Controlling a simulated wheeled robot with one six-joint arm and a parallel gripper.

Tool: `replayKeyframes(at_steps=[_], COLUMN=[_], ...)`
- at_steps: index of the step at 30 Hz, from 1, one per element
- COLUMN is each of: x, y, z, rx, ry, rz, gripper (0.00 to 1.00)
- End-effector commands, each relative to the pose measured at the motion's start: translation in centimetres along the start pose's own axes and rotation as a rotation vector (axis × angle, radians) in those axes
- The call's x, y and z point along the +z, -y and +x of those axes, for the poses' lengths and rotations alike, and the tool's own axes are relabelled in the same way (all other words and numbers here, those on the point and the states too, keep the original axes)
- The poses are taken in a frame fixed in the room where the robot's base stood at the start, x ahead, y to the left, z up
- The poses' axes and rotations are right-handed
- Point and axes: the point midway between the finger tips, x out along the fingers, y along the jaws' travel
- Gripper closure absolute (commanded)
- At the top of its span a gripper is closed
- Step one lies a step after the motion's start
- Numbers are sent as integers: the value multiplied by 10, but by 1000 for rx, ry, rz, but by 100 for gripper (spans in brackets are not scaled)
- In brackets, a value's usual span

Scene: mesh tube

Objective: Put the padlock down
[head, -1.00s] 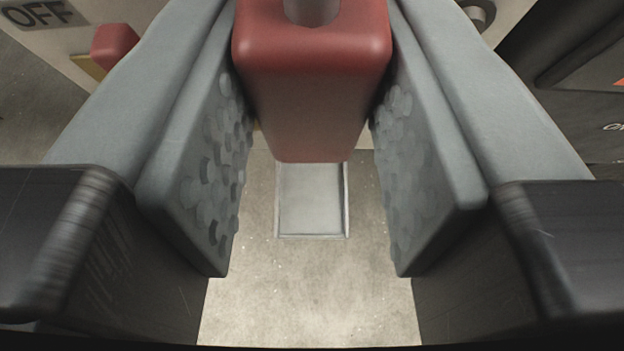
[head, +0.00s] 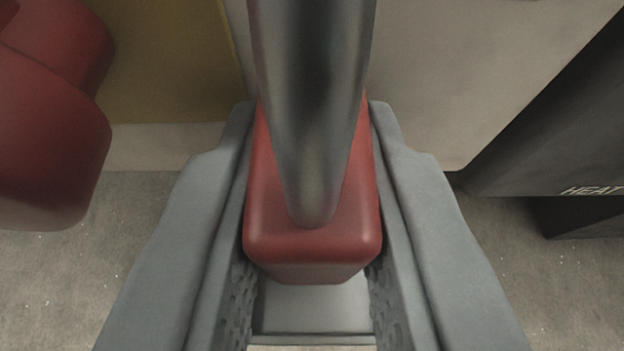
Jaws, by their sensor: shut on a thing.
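The padlock (head: 312,245) has a red block body and a thick grey metal shackle that rises toward the camera in the head view. My gripper (head: 312,190) has its two grey fingers against the left and right sides of the red body, shut on it.
A large red handle-like part (head: 50,150) stands close on the left, in front of a yellow plate (head: 165,65). A pale panel (head: 450,70) is behind the padlock. A dark box marked HEAT (head: 560,160) is on the right. Bare grey surface (head: 130,270) shows on both sides.

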Motion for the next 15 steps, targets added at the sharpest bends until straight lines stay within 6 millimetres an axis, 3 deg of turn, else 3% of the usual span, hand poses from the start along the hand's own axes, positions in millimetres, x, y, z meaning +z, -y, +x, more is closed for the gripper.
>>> replayKeyframes(at_steps=[15], x=[9], y=[0], z=[4], rx=[0], ry=[0], rz=[0], gripper=[100])
